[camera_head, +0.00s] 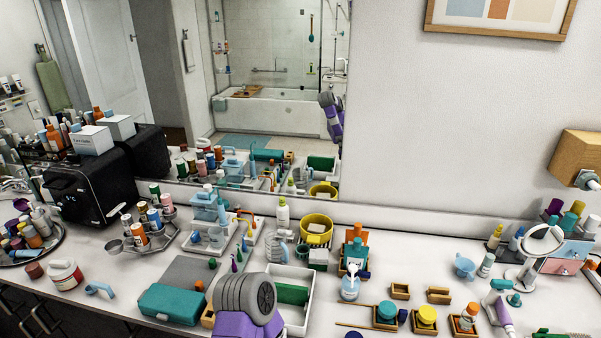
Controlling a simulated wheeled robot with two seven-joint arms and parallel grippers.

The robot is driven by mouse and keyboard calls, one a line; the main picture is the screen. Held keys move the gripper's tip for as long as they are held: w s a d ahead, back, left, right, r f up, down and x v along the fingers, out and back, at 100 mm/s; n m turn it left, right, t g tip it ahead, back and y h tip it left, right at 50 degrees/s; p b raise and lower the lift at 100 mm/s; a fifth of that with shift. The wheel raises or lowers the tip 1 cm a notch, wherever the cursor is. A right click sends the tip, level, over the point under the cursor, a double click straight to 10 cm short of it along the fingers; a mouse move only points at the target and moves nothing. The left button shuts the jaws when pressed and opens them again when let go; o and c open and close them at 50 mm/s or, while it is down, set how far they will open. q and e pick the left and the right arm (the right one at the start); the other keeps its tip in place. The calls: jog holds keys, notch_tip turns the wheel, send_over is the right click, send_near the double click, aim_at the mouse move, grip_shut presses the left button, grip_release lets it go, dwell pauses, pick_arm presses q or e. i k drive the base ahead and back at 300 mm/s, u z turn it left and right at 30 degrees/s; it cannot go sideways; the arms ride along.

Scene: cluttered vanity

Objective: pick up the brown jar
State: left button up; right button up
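A small reddish-brown jar (34,270) stands upright on the white counter at the far left, near the front edge. It is left of a white tub with a red label (65,275) and in front of the round tray. Nothing touches it from above. Neither of my grippers' fingers shows in this view. One purple and grey link of my own arm rises at the bottom middle, far to the right of the jar, and I cannot tell which arm it is.
A round tray (62,236) of bottles and a black box-shaped appliance (84,196) stand behind the jar. A light-blue curved item (99,289) and a teal case (172,304) lie to the right. The counter's front edge is close.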

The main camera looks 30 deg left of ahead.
aim_at(41, 272)
jog(key=u, duration=2.7)
